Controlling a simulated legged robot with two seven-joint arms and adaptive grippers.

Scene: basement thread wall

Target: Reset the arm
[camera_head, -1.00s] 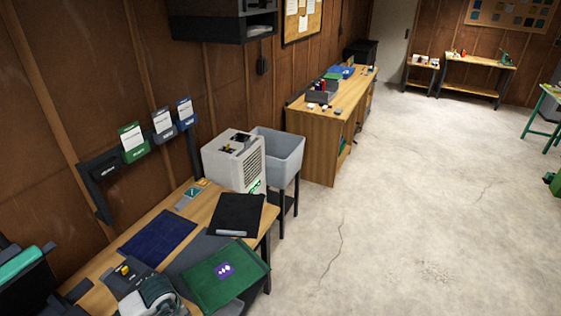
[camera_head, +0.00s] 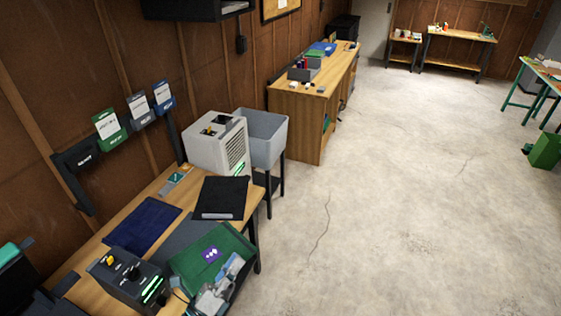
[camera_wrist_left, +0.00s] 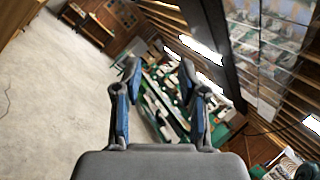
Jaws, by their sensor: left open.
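That view faces out into the room and up to ceiling lights. My right gripper is not in view.
The wooden bench (camera_head: 92,250) holds a dark control box (camera_head: 128,282), a navy mat (camera_head: 143,225) and a black folder (camera_head: 222,196). A white machine (camera_head: 217,146) and a grey tub (camera_head: 262,137) stand behind. The concrete floor (camera_head: 400,200) at right is open.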

